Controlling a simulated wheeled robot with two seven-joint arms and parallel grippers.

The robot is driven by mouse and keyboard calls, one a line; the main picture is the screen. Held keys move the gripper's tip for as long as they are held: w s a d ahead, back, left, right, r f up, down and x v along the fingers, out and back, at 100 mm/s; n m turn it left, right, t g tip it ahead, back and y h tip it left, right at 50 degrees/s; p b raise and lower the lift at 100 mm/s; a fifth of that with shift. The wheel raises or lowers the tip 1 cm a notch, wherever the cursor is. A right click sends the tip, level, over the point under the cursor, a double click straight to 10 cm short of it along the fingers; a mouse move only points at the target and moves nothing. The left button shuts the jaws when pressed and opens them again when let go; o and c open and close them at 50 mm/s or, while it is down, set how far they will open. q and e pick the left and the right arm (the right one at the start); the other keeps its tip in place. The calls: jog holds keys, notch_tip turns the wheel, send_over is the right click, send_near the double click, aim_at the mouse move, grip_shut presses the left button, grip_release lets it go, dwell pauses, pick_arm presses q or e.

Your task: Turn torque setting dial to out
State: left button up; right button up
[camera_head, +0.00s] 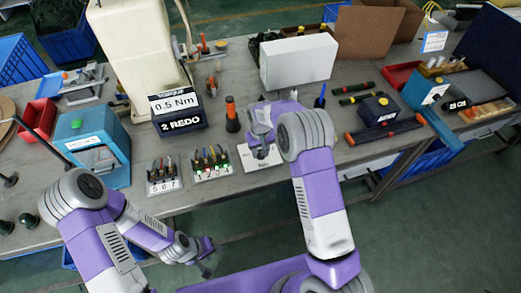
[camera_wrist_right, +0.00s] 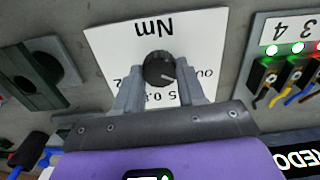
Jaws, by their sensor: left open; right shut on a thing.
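The torque setting dial (camera_wrist_right: 158,66) is a black ribbed knob on a white plate (camera_wrist_right: 112,42) marked Nm, upside down in the right wrist view. A pale mark shows on the knob's lower right. Part of "OUT" and some digits show beside and below it, partly covered by my fingers. My right gripper (camera_wrist_right: 157,76) is shut on the dial, one finger on each side. In the head view the plate (camera_head: 254,163) lies at the table's front edge, under my right gripper (camera_head: 262,148); the dial is hard to make out there. My left gripper (camera_head: 208,258) is open and empty, in front of the table.
Numbered wire stands (camera_head: 211,168) with green lights sit left of the plate. Behind them a black box (camera_head: 181,124) reads "2 REDO" under a "0.5 Nm" sign (camera_head: 174,101). An orange-topped driver (camera_head: 231,115) stands nearby. A blue machine (camera_head: 88,145) stands further left.

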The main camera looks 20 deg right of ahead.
jog(key=shift+n, duration=0.9)
jog(key=o, duration=1.1)
jog(key=shift+c, duration=0.2)
notch_tip(320, 180, up, 8)
jog(key=shift+f+p, duration=0.2)
jog(key=shift+p, duration=0.55)
